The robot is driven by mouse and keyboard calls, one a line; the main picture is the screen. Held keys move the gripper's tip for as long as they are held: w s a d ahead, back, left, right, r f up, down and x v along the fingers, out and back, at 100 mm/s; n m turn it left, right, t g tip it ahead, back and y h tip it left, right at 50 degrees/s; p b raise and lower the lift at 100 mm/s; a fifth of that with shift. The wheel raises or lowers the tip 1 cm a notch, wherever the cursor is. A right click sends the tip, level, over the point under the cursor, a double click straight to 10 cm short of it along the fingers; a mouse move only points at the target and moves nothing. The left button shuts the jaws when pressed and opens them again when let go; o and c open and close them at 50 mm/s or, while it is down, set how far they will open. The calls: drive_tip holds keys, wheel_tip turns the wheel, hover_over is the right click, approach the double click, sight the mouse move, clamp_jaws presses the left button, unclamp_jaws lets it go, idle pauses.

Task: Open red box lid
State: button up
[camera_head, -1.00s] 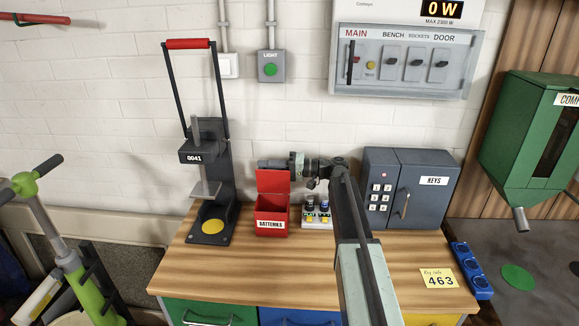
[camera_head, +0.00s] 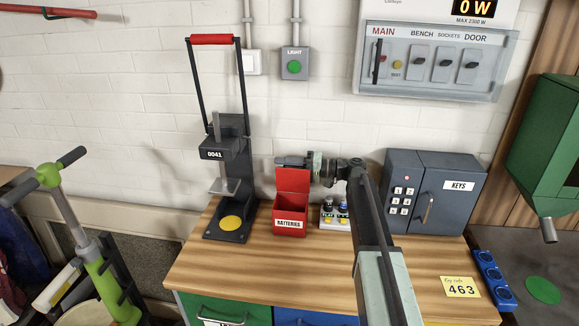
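The red box (camera_head: 289,226) labelled BATTERIES stands on the wooden bench near its middle. Its red lid (camera_head: 293,180) stands upright at the back, so the box is open at the top. My gripper (camera_head: 283,161) reaches in from the right at the height of the lid's top edge, pointing left. Its tips are just above or behind the lid; I cannot tell whether they touch it. The fingers are too small and dark to tell whether they are open or shut.
A black press (camera_head: 228,185) stands left of the box. A charger with batteries (camera_head: 335,215) sits close to its right, then a grey key safe (camera_head: 435,195). A yellow note (camera_head: 460,287) lies at the bench's front right. The bench front is clear.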

sight(286, 185)
drive_tip(key=shift+d+r, duration=0.2)
drive_tip(key=s+r+p, duration=0.1)
drive_tip(key=p, duration=0.1)
drive_tip(key=s+r+p, duration=0.2)
drive_tip(key=shift+d+r, duration=0.15)
drive_tip(key=shift+r, duration=0.1)
drive_tip(key=s+d+r+p, duration=0.1)
drive_tip(key=s+d, duration=0.1)
drive_tip(key=s, duration=1.1)
drive_tip(key=shift+r, duration=0.15)
